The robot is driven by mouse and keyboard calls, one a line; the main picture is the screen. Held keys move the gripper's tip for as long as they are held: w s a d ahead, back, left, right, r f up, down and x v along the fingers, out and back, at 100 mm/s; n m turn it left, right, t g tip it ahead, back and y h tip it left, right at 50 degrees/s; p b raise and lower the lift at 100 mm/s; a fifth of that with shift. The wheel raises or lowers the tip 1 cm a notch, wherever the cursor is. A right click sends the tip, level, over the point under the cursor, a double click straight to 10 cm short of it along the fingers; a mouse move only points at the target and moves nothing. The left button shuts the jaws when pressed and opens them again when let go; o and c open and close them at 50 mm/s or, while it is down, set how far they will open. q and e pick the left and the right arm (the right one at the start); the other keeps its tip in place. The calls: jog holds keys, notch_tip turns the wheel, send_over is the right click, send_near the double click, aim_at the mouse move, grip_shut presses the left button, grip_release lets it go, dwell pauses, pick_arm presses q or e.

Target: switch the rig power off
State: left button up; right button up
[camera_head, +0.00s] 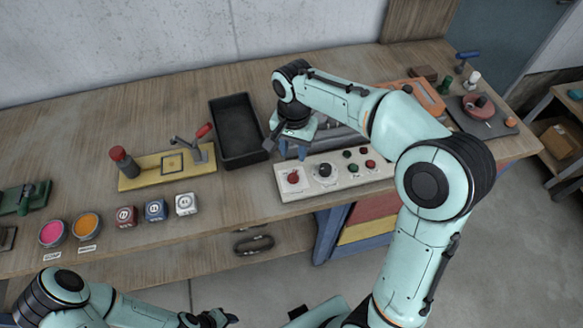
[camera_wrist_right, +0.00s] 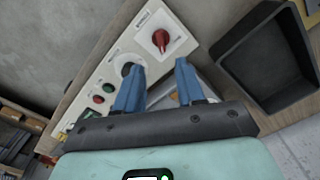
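The white control panel (camera_head: 343,184) lies along the bench's front edge. It carries a red rotary knob (camera_head: 293,177) at its left end, a black knob (camera_head: 325,170), and several green and red buttons. The right wrist view shows the red knob (camera_wrist_right: 160,40) on its plate, with labels too small to read. My right gripper (camera_head: 291,151) is just behind the red knob in the head view. Its blue fingers (camera_wrist_right: 159,66) are apart and empty, with the black knob (camera_wrist_right: 128,70) partly hidden by one finger. My left gripper (camera_head: 212,318) is low at the bottom edge, its fingers unclear.
A black empty tray (camera_head: 236,128) stands left of the panel. A yellow plate (camera_head: 168,166) with a lever fixture, several small labelled blocks and pink (camera_head: 53,233) and orange (camera_head: 86,225) pots are further left. A grey cylindrical machine part sits behind the panel, partly hidden by my arm.

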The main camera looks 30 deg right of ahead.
aim_at(293, 175)
notch_tip(293, 175, down, 11)
jog(key=shift+w+r+b, duration=0.1)
jog(key=shift+b, duration=0.35)
grip_shut()
